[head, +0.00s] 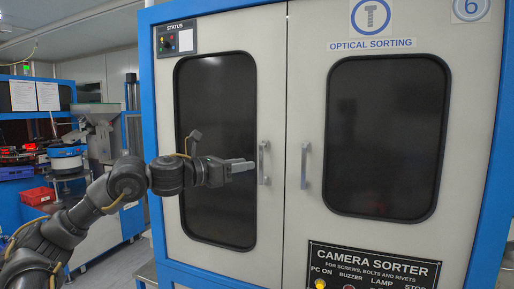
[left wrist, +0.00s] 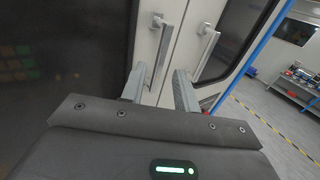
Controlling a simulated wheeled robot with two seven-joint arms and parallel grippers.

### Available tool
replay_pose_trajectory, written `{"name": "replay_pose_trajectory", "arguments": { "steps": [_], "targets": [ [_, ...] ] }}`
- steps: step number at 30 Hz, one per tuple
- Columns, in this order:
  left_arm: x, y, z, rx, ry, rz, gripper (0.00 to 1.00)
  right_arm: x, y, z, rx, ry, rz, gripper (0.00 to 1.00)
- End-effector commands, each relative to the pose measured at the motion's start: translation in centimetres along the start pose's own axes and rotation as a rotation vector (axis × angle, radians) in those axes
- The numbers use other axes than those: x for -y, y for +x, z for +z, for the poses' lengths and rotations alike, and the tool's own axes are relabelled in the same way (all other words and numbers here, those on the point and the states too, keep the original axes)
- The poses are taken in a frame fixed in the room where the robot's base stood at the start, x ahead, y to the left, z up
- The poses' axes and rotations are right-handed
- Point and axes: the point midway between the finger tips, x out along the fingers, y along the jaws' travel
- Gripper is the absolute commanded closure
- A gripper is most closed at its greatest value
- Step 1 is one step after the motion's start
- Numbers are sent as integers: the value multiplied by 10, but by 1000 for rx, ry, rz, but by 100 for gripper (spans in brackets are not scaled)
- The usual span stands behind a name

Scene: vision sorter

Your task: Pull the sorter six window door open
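The camera sorter has two pale doors with dark windows, a left door (head: 272,100) and a right door (head: 310,60); a "6" badge is at its upper right. Both look closed. The left door's upright handle (head: 264,162) and the right door's handle (head: 305,166) stand either side of the seam. My left gripper (head: 252,165) is just left of the left handle, pointing at it. In the left wrist view, its fingers (left wrist: 160,88) are apart, with the left handle (left wrist: 164,48) beyond the gap. The right handle (left wrist: 208,48) is farther right. My right gripper is out of view.
A blue frame (head: 152,120) edges the sorter. A red bin (head: 38,196) and a grey hopper machine (head: 100,125) stand at the left.

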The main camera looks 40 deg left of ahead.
Motion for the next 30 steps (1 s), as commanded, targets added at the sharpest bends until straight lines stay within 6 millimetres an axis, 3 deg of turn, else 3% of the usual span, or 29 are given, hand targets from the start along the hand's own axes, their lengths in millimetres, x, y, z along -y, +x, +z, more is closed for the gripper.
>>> {"name": "replay_pose_trajectory", "arguments": {
  "steps": [1, 6, 13, 23, 30],
  "targets": [
    [0, 7, 9, 3, -6, -2, 69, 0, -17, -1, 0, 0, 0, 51],
    [2, 31, 7, 3, -3, -4, 69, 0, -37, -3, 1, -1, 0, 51],
    [0, 51, 3, 3, -2, 0, 69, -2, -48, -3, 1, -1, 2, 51],
    [0, 55, 0, 1, 1, 1, 69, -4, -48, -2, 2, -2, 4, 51],
    [0, 55, 0, 1, 1, 0, 97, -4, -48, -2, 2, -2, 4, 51]
  ]
}}
